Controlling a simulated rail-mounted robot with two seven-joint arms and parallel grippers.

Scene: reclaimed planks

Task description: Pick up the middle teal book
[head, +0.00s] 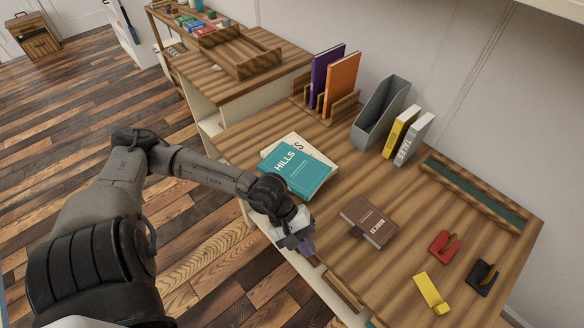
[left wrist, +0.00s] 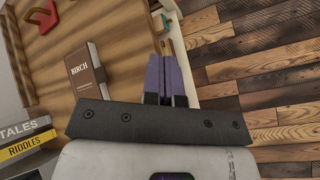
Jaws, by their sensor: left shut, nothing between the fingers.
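A teal book (head: 296,176) with "HILLS" on its cover lies flat on top of a cream book (head: 322,153) on the plank desk, in the head view. It overlaps most of the cream book. I see no other clear teal book. My left gripper (head: 309,252) is at the desk's front edge, below and right of the teal book and apart from it. In the left wrist view its purple fingers (left wrist: 167,75) are together with nothing between them. The teal book is not in the left wrist view. My right gripper is not in view.
A brown "BIRCH" book (head: 369,222) lies right of the gripper. Behind stand a grey file holder (head: 380,112), a yellow book (head: 400,132), a grey "TALES" book (head: 414,139) and a rack with purple (head: 325,75) and orange (head: 342,84) books. Red, black and yellow items lie at right.

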